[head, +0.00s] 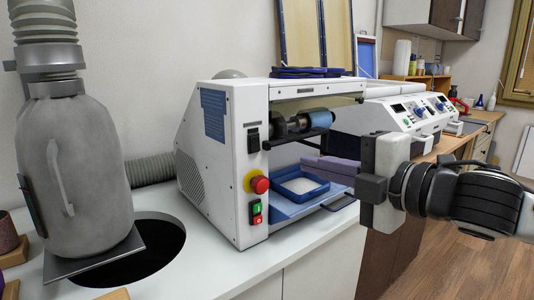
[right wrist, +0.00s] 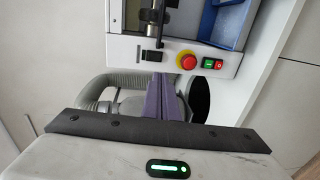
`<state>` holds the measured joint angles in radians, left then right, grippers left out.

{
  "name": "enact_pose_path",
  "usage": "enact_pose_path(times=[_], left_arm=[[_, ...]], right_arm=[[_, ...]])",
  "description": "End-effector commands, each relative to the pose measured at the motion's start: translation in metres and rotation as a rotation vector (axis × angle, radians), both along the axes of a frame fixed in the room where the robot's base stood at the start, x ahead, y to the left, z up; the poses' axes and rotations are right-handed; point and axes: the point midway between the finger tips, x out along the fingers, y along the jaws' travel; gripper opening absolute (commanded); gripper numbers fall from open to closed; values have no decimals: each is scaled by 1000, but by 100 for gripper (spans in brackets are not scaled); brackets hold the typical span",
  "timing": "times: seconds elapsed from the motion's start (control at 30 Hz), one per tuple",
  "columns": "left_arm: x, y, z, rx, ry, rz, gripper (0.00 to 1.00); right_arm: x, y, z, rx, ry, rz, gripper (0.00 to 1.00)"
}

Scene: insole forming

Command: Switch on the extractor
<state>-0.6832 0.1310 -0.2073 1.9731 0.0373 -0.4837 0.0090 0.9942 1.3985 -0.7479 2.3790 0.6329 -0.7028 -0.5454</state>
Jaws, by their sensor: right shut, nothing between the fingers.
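The white machine (head: 225,130) stands on the counter, with controls down its front post. These are a black switch (head: 253,140), a red mushroom button (head: 259,184) on a yellow collar, and a green-and-red switch (head: 256,212). The right wrist view also shows the black switch (right wrist: 152,57), the red button (right wrist: 188,62) and the green-and-red switch (right wrist: 212,64). My right gripper (head: 303,164) is shut and empty, its purple fingers pointing left in front of the machine's open bay, apart from the switches. Its fingers also show in the right wrist view (right wrist: 162,82). My left gripper is out of view.
A grey canister (head: 80,150) with a ribbed hose stands on the left beside a round black hole (head: 135,255) in the white counter. A blue tray (head: 300,185) lies in the machine's bay. Another white machine (head: 400,118) stands behind my right gripper.

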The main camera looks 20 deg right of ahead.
Motion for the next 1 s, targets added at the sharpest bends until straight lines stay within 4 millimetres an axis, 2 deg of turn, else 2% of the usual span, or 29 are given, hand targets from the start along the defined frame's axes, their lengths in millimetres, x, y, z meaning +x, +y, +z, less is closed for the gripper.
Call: enact_pose_path(times=[0.37, 0.53, 0.67, 1.0], left_arm=[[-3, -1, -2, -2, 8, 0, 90], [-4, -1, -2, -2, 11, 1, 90], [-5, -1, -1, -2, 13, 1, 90], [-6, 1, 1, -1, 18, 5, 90]], right_arm=[[0, -1, 3, -4, -5, -3, 0], [11, 3, 2, 1, -5, -2, 0], [29, 10, 0, 2, -5, -1, 0], [96, 35, -9, -2, -5, -2, 0]])
